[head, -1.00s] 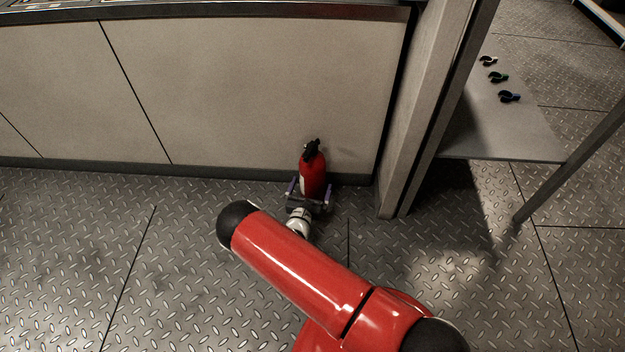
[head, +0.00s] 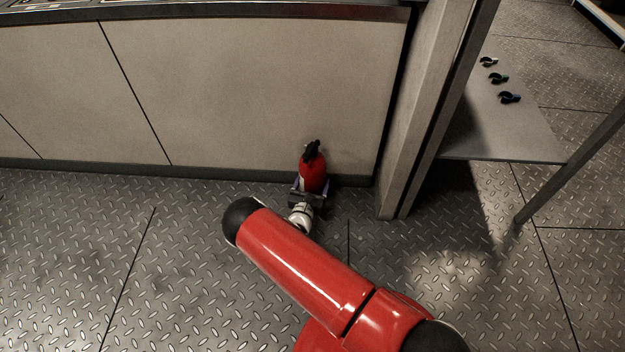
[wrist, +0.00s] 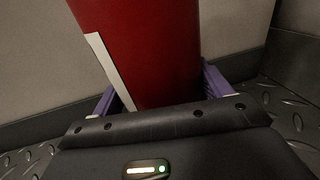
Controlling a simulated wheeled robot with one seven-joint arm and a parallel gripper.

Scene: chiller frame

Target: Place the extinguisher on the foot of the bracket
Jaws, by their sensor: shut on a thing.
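The red extinguisher (head: 313,173) with a black top stands upright on the floor close to the pale panel wall in the head view. In the wrist view the extinguisher (wrist: 145,50) fills the middle, with a white label strip on its left. My gripper (head: 311,188) is shut on the lower part of the extinguisher. Its purple fingers lie on both sides of it in the wrist view (wrist: 160,88). I cannot make out the bracket or its foot in these frames.
A grey post (head: 415,120) stands to the right of the extinguisher. Beyond it is a grey shelf (head: 520,140) with several small dark clips. The pale panel (head: 240,90) is close behind. The tread-plate floor (head: 90,260) is open to the left.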

